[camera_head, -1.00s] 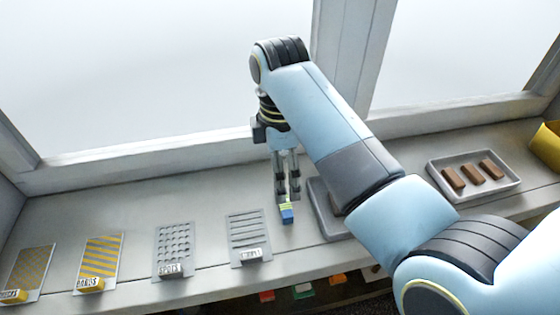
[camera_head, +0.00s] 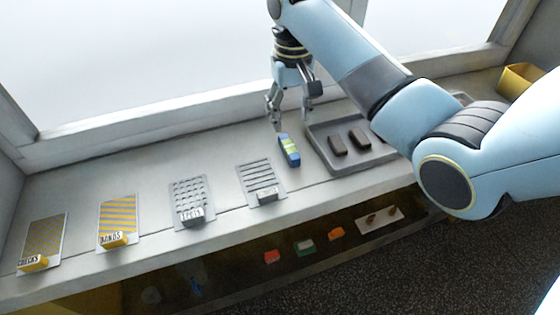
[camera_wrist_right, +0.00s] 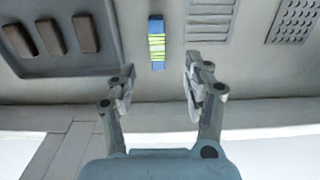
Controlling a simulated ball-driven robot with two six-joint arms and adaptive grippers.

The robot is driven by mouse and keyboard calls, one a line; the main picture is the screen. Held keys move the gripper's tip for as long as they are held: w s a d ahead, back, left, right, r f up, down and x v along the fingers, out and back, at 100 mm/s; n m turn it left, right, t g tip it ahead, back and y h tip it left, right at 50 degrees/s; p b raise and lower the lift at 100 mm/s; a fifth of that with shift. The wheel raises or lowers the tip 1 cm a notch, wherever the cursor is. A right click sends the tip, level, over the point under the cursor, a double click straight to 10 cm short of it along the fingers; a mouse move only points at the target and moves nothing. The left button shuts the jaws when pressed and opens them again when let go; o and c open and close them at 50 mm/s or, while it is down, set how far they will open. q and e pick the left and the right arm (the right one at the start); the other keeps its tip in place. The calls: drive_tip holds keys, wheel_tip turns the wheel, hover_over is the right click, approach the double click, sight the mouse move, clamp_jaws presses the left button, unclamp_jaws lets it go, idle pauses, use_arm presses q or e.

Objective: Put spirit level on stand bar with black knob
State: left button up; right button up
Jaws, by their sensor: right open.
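The spirit level, a small blue block with a yellow-green middle (camera_head: 289,150), lies on the grey counter just left of a grey tray. It also shows in the right wrist view (camera_wrist_right: 157,45). My right gripper (camera_head: 291,112) is open and empty, on the window side of the level. In the right wrist view its fingers (camera_wrist_right: 158,85) are spread, with the level beyond the gap between them and apart from both. I cannot make out a stand bar with a black knob. My left gripper is not in view.
The grey tray (camera_head: 322,161) holds dark bars. Patterned plates with label blocks, such as the slotted one (camera_head: 254,171), stand along the counter to the left. A lower shelf has coloured pieces, including an orange one (camera_head: 336,234), and a pale plate (camera_head: 395,224) with two small pegs.

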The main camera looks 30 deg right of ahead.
hover_over(290, 147)
wheel_tip(290, 147, down, 5)
drive_tip(key=shift+s+r, duration=0.15)
drive_tip(key=shift+r, duration=0.05)
drive_tip(key=shift+a+f, duration=0.1)
drive_tip(key=shift+f, duration=0.4)
wheel_tip(290, 147, down, 5)
drive_tip(key=shift+r, duration=0.1)
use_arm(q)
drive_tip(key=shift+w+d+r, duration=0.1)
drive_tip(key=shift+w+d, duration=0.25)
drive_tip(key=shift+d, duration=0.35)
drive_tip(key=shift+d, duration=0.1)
use_arm(e)
drive_tip(key=c, duration=0.4)
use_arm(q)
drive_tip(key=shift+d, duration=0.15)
use_arm(e)
clamp_jaws()
